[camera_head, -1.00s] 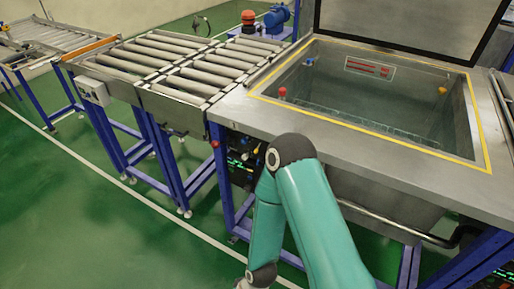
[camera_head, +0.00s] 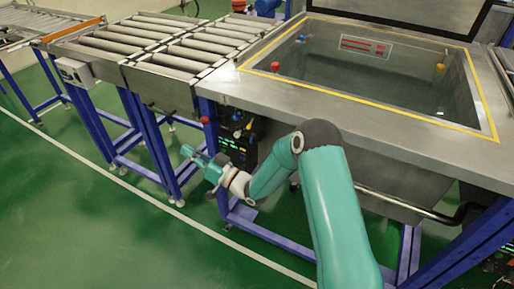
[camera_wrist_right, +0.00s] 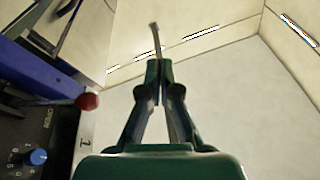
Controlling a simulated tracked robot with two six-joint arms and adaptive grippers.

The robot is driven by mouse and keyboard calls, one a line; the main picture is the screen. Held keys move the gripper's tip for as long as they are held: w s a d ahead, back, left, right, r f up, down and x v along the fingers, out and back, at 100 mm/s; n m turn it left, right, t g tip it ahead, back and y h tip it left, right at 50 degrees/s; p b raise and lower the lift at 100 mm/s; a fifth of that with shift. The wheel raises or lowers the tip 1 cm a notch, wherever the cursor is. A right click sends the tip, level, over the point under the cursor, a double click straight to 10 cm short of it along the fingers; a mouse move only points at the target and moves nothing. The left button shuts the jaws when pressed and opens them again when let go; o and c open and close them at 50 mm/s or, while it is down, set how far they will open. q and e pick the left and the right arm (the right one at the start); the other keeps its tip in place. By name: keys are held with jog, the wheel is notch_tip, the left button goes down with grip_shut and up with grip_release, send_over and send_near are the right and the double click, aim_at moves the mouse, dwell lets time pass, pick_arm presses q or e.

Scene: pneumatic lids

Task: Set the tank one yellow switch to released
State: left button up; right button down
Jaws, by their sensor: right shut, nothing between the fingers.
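The tank (camera_head: 300,110) with a yellow-lined rim stands on a blue frame. Below its left front corner is a dark control panel (camera_head: 240,138) with small knobs and green displays; I cannot make out a yellow switch for certain. The wrist view shows part of a dark panel with a blue knob (camera_wrist_right: 38,157), a plate marked 1 (camera_wrist_right: 85,143) and a red ball-shaped knob (camera_wrist_right: 88,101). My right gripper (camera_head: 187,154) is shut and empty, left of the panel and apart from it. It also shows in the wrist view (camera_wrist_right: 157,65). My left gripper is out of view.
A roller conveyor (camera_head: 165,40) on blue legs adjoins the tank on the left. A grey box (camera_head: 75,72) is fixed to its side. A metal pipe (camera_head: 400,205) runs along the tank front. The green floor (camera_head: 90,220) in front is clear.

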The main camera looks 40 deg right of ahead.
pick_arm(q)
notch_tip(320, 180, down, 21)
jog(key=b, duration=1.9)
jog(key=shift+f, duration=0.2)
pick_arm(e)
jog(key=s+d+f+n+y, duration=0.1)
jog(key=s+d+f+n, duration=0.1)
jog(key=d, duration=0.6)
jog(key=s+d+f+n+y, duration=0.2)
jog(key=s+d+f+n, duration=0.1)
jog(key=d, duration=0.6)
jog(key=s+d+f+n+t+y, duration=0.1)
jog(key=s+d+f+n+y, duration=0.1)
jog(key=s+d+n, duration=0.3)
jog(key=s+d, duration=0.1)
jog(key=d, duration=0.3)
jog(key=shift+d+f, duration=0.25)
jog(key=shift+f, duration=0.1)
jog(key=b+x, duration=0.1)
jog(key=x, duration=0.9)
jog(key=shift+s+r, duration=0.1)
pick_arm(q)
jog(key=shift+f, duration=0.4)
